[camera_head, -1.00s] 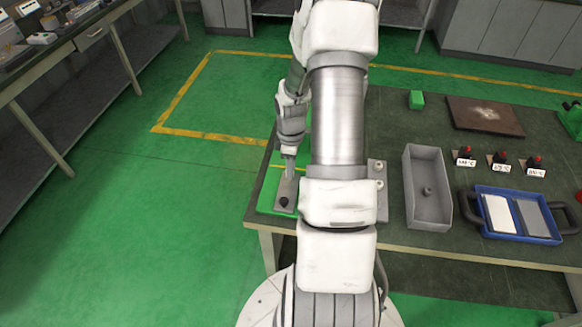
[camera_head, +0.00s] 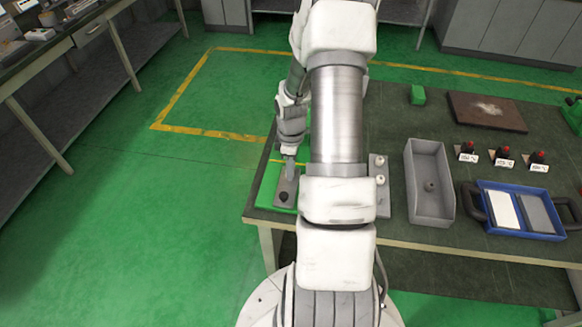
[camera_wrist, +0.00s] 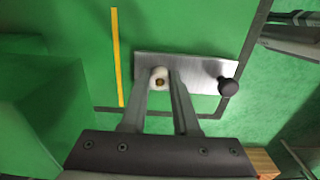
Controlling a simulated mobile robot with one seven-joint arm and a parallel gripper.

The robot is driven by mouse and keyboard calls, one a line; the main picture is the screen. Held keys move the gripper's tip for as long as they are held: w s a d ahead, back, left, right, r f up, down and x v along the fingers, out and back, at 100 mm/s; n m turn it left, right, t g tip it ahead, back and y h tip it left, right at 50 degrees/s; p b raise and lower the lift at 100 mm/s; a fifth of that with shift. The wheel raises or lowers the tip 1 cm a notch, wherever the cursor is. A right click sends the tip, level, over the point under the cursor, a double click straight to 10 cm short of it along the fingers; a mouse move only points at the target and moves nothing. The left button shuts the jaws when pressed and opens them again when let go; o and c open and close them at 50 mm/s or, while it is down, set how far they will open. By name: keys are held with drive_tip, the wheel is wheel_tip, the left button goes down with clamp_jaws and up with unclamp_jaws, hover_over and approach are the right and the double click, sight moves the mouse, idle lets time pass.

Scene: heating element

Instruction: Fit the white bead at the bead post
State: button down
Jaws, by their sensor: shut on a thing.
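My gripper (camera_wrist: 165,76) is shut on a white bead (camera_wrist: 159,80), whose brownish centre faces the wrist camera. In the wrist view the bead is over the left part of a grey metal plate (camera_wrist: 200,70). A dark round knob (camera_wrist: 228,86) stands at the plate's right end. I cannot make out the bead post, nor tell whether the bead touches the plate. In the head view my gripper (camera_head: 290,168) points down at the far end of this plate (camera_head: 287,187), with the knob (camera_head: 283,197) at the near end.
The plate lies on a green mat (camera_head: 268,190) near the table's left edge. Another grey plate (camera_head: 383,203) with white beads (camera_head: 380,170) is partly behind my arm. A grey bin (camera_head: 430,205) and a blue tray (camera_head: 520,234) stand to the right.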

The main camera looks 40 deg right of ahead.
drive_tip(key=c, duration=0.6)
unclamp_jaws()
wheel_tip(320, 180, up, 17)
drive_tip(key=shift+r+p, duration=0.15)
drive_tip(key=shift+p, duration=0.15)
